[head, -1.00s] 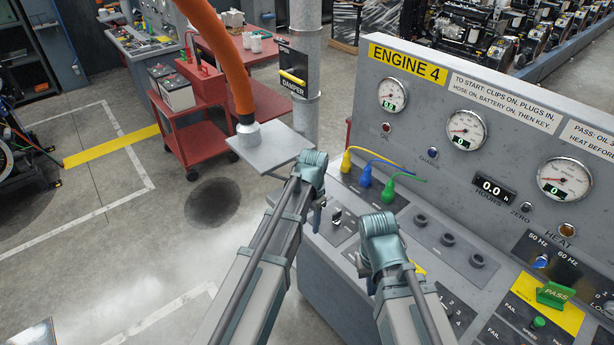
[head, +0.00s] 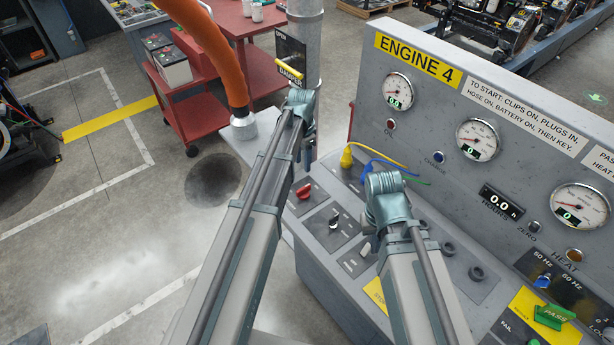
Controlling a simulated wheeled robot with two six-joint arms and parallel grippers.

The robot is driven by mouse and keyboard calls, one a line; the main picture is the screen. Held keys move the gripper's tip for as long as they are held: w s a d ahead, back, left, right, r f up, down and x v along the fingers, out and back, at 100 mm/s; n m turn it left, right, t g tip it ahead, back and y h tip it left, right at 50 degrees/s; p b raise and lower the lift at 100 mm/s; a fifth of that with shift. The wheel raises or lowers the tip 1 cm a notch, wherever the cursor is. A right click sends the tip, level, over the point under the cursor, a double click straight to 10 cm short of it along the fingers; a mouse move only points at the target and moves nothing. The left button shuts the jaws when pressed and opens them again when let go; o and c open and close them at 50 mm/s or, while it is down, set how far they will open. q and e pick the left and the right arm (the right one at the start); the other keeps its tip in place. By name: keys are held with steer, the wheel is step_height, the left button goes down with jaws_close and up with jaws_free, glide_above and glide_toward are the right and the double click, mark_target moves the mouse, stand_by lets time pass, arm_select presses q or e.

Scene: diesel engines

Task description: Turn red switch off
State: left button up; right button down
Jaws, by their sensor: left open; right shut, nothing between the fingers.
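The red switch (head: 304,191) is a small red rotary handle on a dark plate at the left end of the grey engine console (head: 340,283). It lies just right of my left forearm. My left gripper (head: 312,138) is beyond and above the switch, near the damper post, apart from the switch. Its fingers are mostly hidden behind the wrist; it is open. My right gripper (head: 367,247) is over the console's middle, right of the switch, shut and empty, mostly hidden by its wrist. A black knob with a white top (head: 335,222) stands between the switch and my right gripper.
Yellow and blue plugs (head: 347,157) with cables stand behind my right wrist. A grey post with a yellow damper handle (head: 289,70) rises behind my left gripper. An orange hose (head: 222,55) hangs left of it. The upright gauge panel (head: 430,120) bounds the console's back.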

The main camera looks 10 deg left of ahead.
mark_target(303, 188)
arm_select(q)
step_height(303, 188, down, 14)
steer(key=b, duration=1.4)
steer(key=shift+w+r, duration=0.1)
steer(key=shift+w, duration=0.05)
arm_select(e)
step_height(303, 188, down, 14)
steer(key=shift+w+r, duration=0.1)
steer(key=shift+w, duration=0.05)
arm_select(q)
steer(key=shift+r, duration=0.1)
steer(key=shift+c, duration=0.3)
jaws_close()
